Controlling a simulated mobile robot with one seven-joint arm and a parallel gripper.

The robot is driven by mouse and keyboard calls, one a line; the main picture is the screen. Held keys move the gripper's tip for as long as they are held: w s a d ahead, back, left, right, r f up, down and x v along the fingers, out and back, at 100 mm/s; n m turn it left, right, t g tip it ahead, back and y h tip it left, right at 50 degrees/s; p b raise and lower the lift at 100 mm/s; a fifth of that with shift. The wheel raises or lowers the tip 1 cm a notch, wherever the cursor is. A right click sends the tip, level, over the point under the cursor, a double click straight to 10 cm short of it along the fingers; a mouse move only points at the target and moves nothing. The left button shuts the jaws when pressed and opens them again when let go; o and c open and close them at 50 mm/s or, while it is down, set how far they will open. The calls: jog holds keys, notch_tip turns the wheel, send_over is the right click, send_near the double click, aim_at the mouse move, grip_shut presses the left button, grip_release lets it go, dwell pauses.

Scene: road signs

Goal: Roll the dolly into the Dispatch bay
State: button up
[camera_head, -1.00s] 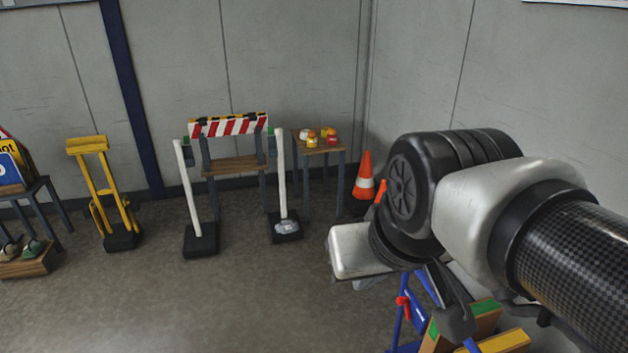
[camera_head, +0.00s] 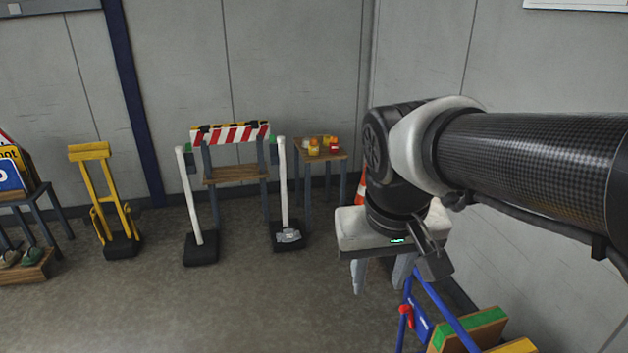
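My gripper (camera_head: 380,279) hangs under its white hand at right of centre, fingers down and apart, with nothing seen between them. A blue tubular frame (camera_head: 449,317) with a red part (camera_head: 406,311) stands below and right of the gripper, cut off by the bottom edge. It may be the dolly; its wheels are out of view. A yellow hand truck (camera_head: 105,195) with a dark base stands upright by the back wall at left, far from my gripper. I see no marking that I can read as the Dispatch bay.
Green-topped (camera_head: 467,328) and yellow-topped (camera_head: 513,346) boards sit beside the blue frame. Two white posts (camera_head: 190,195) (camera_head: 283,185) on dark bases flank a striped barrier (camera_head: 230,133). A small table (camera_head: 322,154) and partly hidden orange cone (camera_head: 361,188) stand behind. The floor at centre-left is clear.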

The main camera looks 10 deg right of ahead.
jog(key=w+d+f+m+g+h+b, duration=0.1)
jog(key=w+d+f+g+h+b, duration=0.35)
jog(key=f, duration=0.85)
jog(key=w+d+f+m+g+h+b, duration=0.15)
jog(key=w+d+f+h+b, duration=0.5)
jog(key=f, duration=0.75)
jog(key=w+d+f+m+g+h+b, duration=0.1)
jog(key=w+d+f+g+h+b, duration=0.25)
jog(key=w+d+f+h, duration=0.7)
jog(key=s+d+y, duration=0.3)
jog(key=s+d, duration=0.5)
jog(key=d, duration=0.4)
jog(key=shift+d+p, duration=0.4)
jog(key=shift+p, duration=0.05)
jog(key=shift+s+r+y, duration=0.1)
jog(key=shift+y, duration=0.15)
grip_shut()
